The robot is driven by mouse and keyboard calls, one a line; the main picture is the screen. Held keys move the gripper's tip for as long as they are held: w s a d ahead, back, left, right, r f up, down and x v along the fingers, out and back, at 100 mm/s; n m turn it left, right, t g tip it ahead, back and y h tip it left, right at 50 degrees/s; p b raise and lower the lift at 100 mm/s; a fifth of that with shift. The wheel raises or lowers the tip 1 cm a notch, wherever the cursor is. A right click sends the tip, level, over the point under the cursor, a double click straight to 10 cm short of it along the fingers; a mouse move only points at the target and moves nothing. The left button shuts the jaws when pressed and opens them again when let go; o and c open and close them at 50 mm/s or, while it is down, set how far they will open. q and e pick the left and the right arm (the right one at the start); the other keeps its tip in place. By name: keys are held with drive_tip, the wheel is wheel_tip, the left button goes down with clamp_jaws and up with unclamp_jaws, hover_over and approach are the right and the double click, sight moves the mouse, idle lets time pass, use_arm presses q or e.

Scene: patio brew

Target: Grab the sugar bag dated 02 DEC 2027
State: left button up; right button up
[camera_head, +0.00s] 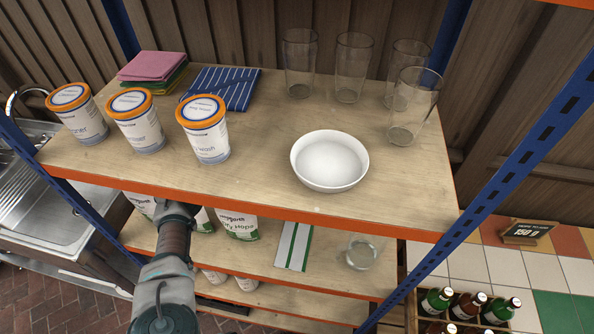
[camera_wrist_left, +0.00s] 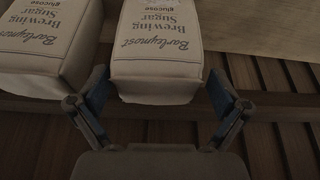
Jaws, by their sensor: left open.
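Two sugar bags with "Brewing Sugar" lettering show upside down in the left wrist view: one in the middle (camera_wrist_left: 158,45) and one at the left (camera_wrist_left: 45,40). No date can be read on either. My left gripper (camera_wrist_left: 155,95) is open, with its blue-padded fingers on either side of the near end of the middle bag. I cannot tell whether the fingers touch it. In the head view my left arm reaches in under the top shelf board, and its gripper is hidden there. My right gripper is not in view.
The top shelf (camera_head: 265,175) holds labelled tubs (camera_head: 205,135), folded cloths (camera_head: 220,88), a white bowl (camera_head: 330,160) and several glasses (camera_head: 353,68). Its orange edge overhangs my left arm. Below are white bags (camera_head: 238,226), a glass jar (camera_head: 362,252) and a bottle crate (camera_head: 465,305).

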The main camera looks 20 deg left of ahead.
use_arm(q)
drive_tip(key=shift+x, duration=1.5)
drive_tip(key=shift+d, duration=0.15)
drive_tip(key=c, duration=1.4)
drive_tip(key=shift+w+r, duration=0.1)
drive_tip(key=shift+c, duration=0.5)
drive_tip(key=shift+r+p, duration=0.3)
drive_tip(key=shift+p, duration=0.1)
